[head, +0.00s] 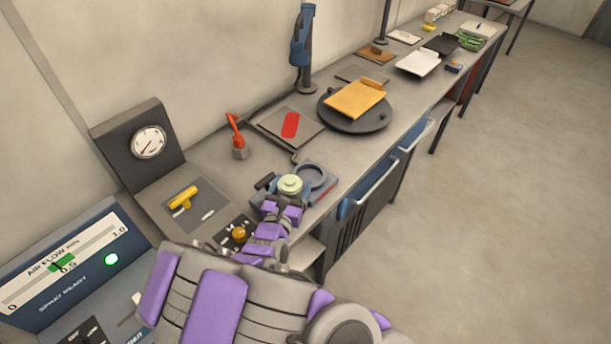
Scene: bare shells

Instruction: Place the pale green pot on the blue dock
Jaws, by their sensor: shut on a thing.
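The pale green pot (290,183) is small and round, seen from above at the end of my arm. My gripper (279,197) is shut on the pot from its near side; the fingers are small here and partly hidden by my arm. The pot overlaps the dock's left side in this view. I cannot tell whether the pot touches the dock or is held above it.
Left on the bench are a yellow handle (184,197), a dark panel with an orange knob (239,234), and a red lever (236,135). A gauge box (148,143) stands behind. Beyond the dock are a plate with a red strip (290,125) and a round turntable (370,122). Open floor lies right.

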